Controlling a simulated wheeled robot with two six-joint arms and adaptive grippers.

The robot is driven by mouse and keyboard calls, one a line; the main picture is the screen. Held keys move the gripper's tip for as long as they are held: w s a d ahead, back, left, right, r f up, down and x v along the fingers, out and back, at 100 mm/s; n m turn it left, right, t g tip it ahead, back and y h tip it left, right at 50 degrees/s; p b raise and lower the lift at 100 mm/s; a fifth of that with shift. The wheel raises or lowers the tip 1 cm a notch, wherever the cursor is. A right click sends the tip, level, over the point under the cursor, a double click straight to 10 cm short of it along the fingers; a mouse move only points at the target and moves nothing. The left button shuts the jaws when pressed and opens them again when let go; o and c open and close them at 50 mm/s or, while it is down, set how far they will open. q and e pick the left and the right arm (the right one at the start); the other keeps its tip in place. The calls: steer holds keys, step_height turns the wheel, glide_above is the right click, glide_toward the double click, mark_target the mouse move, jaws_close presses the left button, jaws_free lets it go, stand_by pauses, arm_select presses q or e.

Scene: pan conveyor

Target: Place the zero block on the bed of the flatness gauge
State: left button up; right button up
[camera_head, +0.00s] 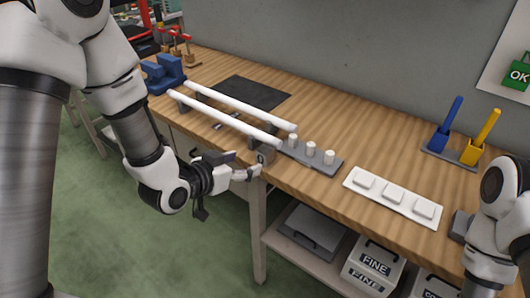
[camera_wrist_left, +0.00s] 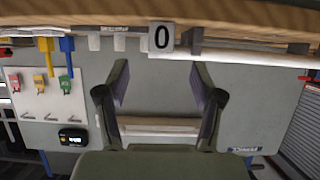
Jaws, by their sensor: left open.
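The zero block (camera_head: 263,157), a small grey block with a "0" on its face, sits at the front edge of the bench near the roller ends. It also shows in the left wrist view (camera_wrist_left: 161,38), which appears upside down. My left gripper (camera_head: 243,165) is open and empty, just left of the block and in front of the bench edge. In the left wrist view its fingers (camera_wrist_left: 160,95) are spread, with the block beyond them. A grey base with three white pegs (camera_head: 325,168) stands right of the block; I cannot tell whether it is the flatness gauge.
Two long white rollers (camera_head: 225,118) on dark supports run left of the block. A white plate with three pads (camera_head: 395,198) lies to the right. Blue (camera_head: 447,125) and yellow (camera_head: 480,135) upright tools stand behind it. Boxes (camera_head: 372,265) sit on the shelf below.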

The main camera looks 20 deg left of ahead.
mark_target(263, 150)
arm_select(q)
steer(key=x, duration=0.2)
steer(key=r+x, duration=0.1)
steer(key=x, duration=0.4)
steer(key=shift+w+d, duration=0.1)
steer(key=shift+w, duration=0.55)
jaws_close()
